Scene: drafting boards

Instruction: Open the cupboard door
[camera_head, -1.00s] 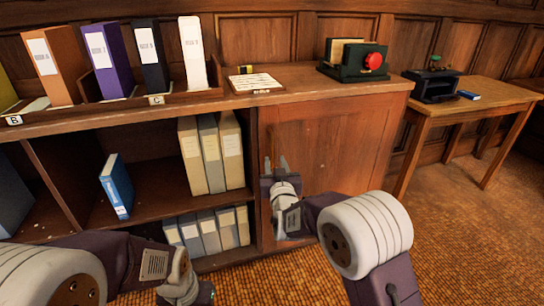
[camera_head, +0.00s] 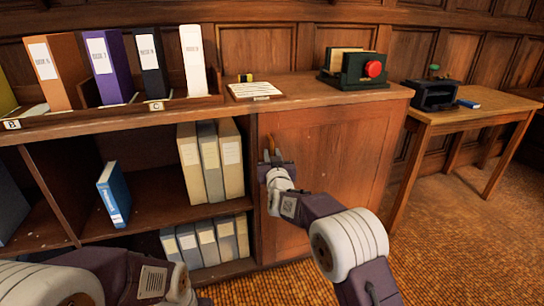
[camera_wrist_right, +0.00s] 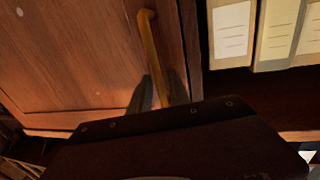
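The cupboard door (camera_head: 330,165) is a brown wooden panel at the right end of the shelf unit, and it looks closed. Its slim brass handle (camera_head: 271,143) is upright near the door's left edge. In the right wrist view the handle (camera_wrist_right: 149,40) runs down between the two dark fingers of my right gripper (camera_wrist_right: 160,88), which lie close against it on both sides. My right gripper (camera_head: 271,156) appears shut on the handle in the head view; its lower part is hidden. My left arm shows at the bottom left, but its fingers are out of view.
Open shelves with cream binders (camera_head: 230,158) and a blue book (camera_head: 114,194) lie left of the door. A side table (camera_head: 477,113) stands at right. The carpet (camera_head: 450,235) before it is clear.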

